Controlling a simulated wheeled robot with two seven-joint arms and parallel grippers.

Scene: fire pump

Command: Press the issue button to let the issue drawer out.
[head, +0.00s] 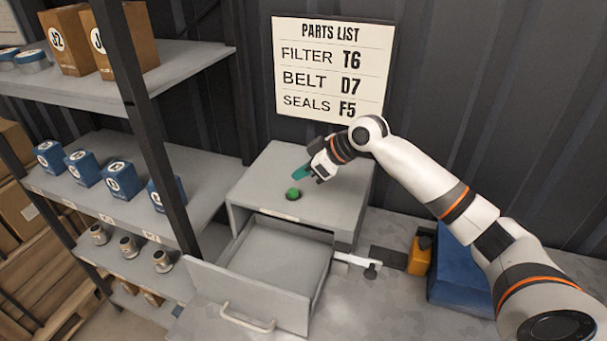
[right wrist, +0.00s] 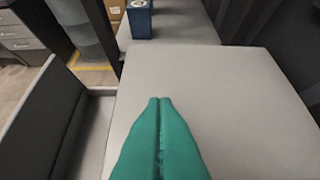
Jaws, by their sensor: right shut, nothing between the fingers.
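The green issue button (head: 293,193) sits in a dark ring on top of the grey issue cabinet (head: 260,180). My right gripper (head: 298,176), with teal fingers, is just above and behind the button, with a small gap showing between them in the head view. Its fingers are shut with nothing between them, as the right wrist view (right wrist: 160,100) also shows. The button does not show in the right wrist view. The issue drawer (head: 275,262) stands out from the cabinet front, and its visible inside is empty. My left gripper is not in view.
A shelf rack (head: 150,85) with boxes and cans stands left of the cabinet. A parts list sign (head: 331,68) hangs on the wall behind.

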